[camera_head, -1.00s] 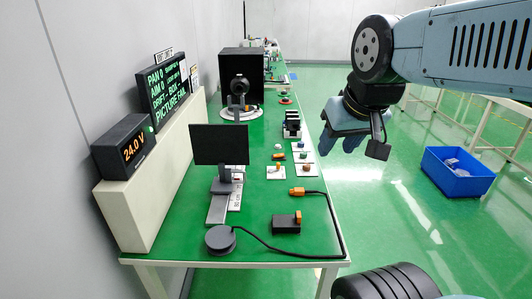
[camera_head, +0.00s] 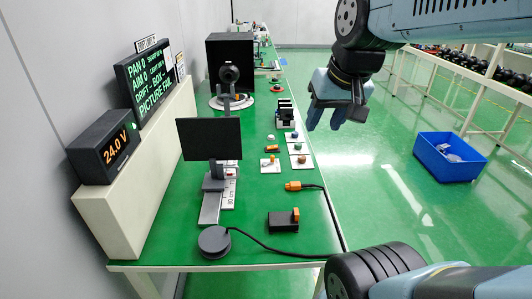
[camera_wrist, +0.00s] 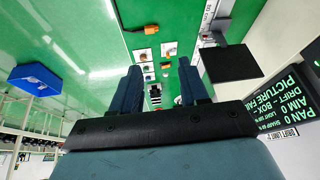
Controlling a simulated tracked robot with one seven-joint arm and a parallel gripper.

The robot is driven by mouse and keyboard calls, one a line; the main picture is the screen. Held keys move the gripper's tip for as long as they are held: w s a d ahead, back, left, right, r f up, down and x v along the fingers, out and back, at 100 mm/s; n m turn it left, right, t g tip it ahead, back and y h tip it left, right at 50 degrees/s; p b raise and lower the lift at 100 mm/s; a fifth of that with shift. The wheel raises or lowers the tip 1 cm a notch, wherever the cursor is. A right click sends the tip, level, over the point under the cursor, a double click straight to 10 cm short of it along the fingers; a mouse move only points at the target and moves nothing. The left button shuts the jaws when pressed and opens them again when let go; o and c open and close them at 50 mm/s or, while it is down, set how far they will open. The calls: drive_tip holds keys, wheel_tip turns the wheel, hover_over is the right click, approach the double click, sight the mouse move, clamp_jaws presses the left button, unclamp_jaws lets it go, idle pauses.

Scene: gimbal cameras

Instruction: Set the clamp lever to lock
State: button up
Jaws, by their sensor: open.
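My gripper (camera_head: 338,112) hangs in the air right of the green bench (camera_head: 262,242), open and empty. In the wrist view its two blue fingers stand apart (camera_wrist: 160,88). A dark flat panel (camera_head: 208,139) stands on a post on a marked rail (camera_head: 210,207); it also shows in the wrist view (camera_wrist: 231,63). A small red-orange part (camera_head: 231,172) sits at the post. A dark block (camera_head: 283,222) with an upright orange piece (camera_head: 295,214) lies near the bench's front edge. I cannot tell which part is the clamp lever, nor its setting.
An orange plug (camera_head: 293,186) on a black cable lies on the bench. Several small pieces on white cards lie behind it. A black box (camera_head: 230,50) stands farther back. A blue bin (camera_head: 450,157) stands on clear floor at right. Displays (camera_head: 150,78) line the left ledge.

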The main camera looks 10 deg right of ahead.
sight(272, 156)
drive_tip(key=w+d+f+m+g+y, duration=0.1)
drive_tip(key=w+f+m+g+y, duration=0.25)
drive_tip(key=w, duration=0.85)
drive_tip(key=w+d+f+m+g+y, duration=0.15)
drive_tip(key=w+f+m, duration=0.35)
drive_tip(key=w, duration=0.7)
drive_tip(key=w+d+f+m+y, duration=0.2)
drive_tip(key=w+d+f+m, duration=0.1)
drive_tip(key=w+f, duration=0.2)
drive_tip(key=w+d+f+m+y, duration=0.2)
drive_tip(key=w+f, duration=0.3)
drive_tip(key=f, duration=0.4)
drive_tip(key=w+d+f+m+y, duration=0.3)
drive_tip(key=w+d+f+y, duration=0.1)
drive_tip(key=f, duration=0.4)
drive_tip(key=shift+w+d+m, duration=0.35)
drive_tip(key=shift+w+d, duration=0.05)
drive_tip(key=shift+d, duration=0.2)
drive_tip(key=x, duration=1.3)
drive_tip(key=shift+w+a+f, duration=0.1)
drive_tip(key=shift+a+f, duration=0.05)
drive_tip(key=shift+a, duration=0.15)
drive_tip(key=shift+c, duration=0.2)
clamp_jaws()
